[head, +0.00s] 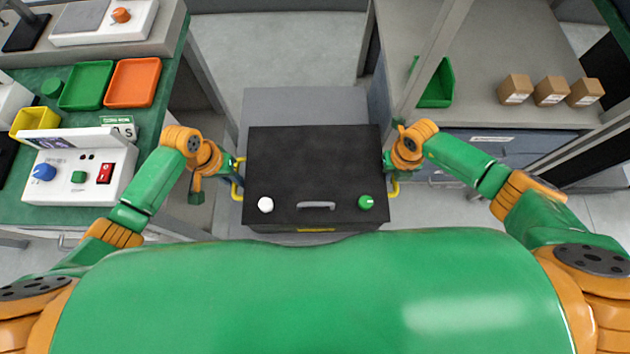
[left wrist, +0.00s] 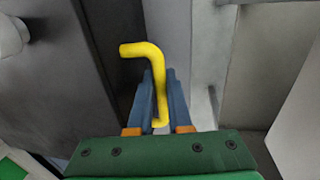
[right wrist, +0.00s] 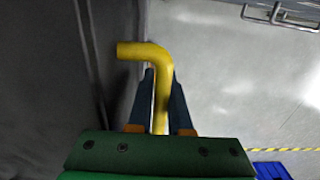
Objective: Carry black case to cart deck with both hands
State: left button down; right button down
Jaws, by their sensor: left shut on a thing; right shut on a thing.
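The black case (head: 315,165) is in the middle of the head view, with a white knob, a green knob and a grey handle on it. It is held between my two arms, over or on the grey cart deck (head: 305,104); I cannot tell whether they touch. My left gripper (left wrist: 160,88) is shut on the yellow side handle (left wrist: 150,52) at the case's left side. My right gripper (right wrist: 162,88) is shut on the other yellow handle (right wrist: 146,52) at its right side. The case looks level. The deck under the case is hidden.
At left, a green bench (head: 62,215) holds a control box (head: 80,178), a green tray (head: 87,86) and an orange tray (head: 133,83). At right, a grey bench (head: 485,75) holds a green bin (head: 437,86) and three cardboard boxes (head: 551,91). Clear floor (head: 275,50) shows beyond the deck.

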pick_arm(q)
jog(key=shift+r, duration=0.1)
pick_arm(e)
jog(key=shift+w+r, duration=0.1)
jog(key=shift+r, duration=0.05)
dwell(0.5)
